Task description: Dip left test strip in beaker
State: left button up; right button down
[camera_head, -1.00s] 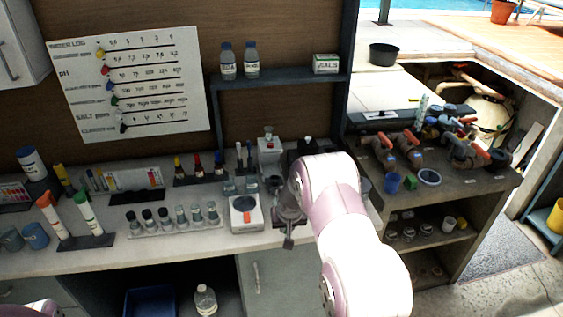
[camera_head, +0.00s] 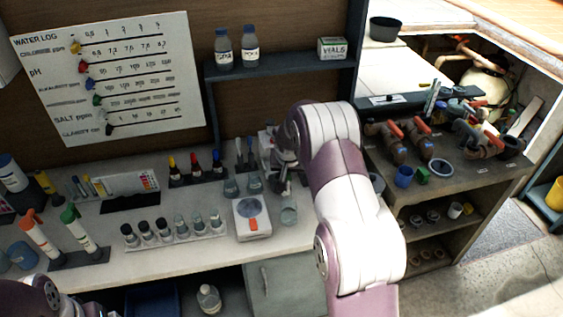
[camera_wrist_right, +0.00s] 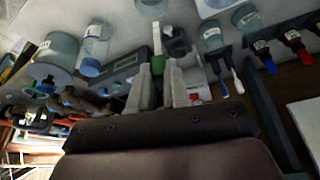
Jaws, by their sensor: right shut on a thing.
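My right gripper (camera_head: 283,180) is above the bench, behind and above a small clear beaker (camera_head: 289,213) that stands right of the white scale. In the right wrist view, my right gripper (camera_wrist_right: 160,82) is shut on a thin white test strip with a green end (camera_wrist_right: 157,42), between the fingertips. The strip points toward a beaker (camera_wrist_right: 150,8) at the top edge, which is cut off. The strip looks clear of the beaker, though the depth is hard to tell. In the head view the strip is too small to make out. Only part of my left arm shows, at the lower left; its gripper is out of view.
Two more clear beakers (camera_head: 231,187) (camera_head: 254,184) stand behind the scale (camera_head: 252,219). A rack of several capped vials (camera_head: 173,232) is left of it. Dropper bottles (camera_head: 196,167) stand behind. Pump fittings (camera_head: 421,139) fill the bench at right. The bench's front strip is clear.

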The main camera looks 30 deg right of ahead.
aim_at(289, 192)
jog(key=shift+s+a+f+b, duration=0.1)
jog(key=shift+s+f+b, duration=0.45)
jog(key=shift+f, duration=0.1)
jog(key=f+b, duration=0.2)
jog(key=f, duration=0.1)
jog(key=f+b, duration=0.3)
jog(key=shift+w+f, duration=0.2)
jog(key=shift+f, duration=0.05)
pick_arm(q)
notch_tip(289, 192, down, 7)
jog(key=b, duration=0.1)
jog(key=shift+s, duration=0.3)
pick_arm(e)
jog(key=shift+f, duration=0.7)
pick_arm(q)
jog(key=shift+s+f, duration=0.1)
jog(key=shift+f, duration=0.15)
pick_arm(e)
jog(key=shift+s, duration=0.1)
notch_tip(289, 192, down, 2)
jog(key=shift+f+b, duration=0.1)
jog(key=shift+b, duration=1.15)
pick_arm(q)
jog(key=shift+f, duration=0.95)
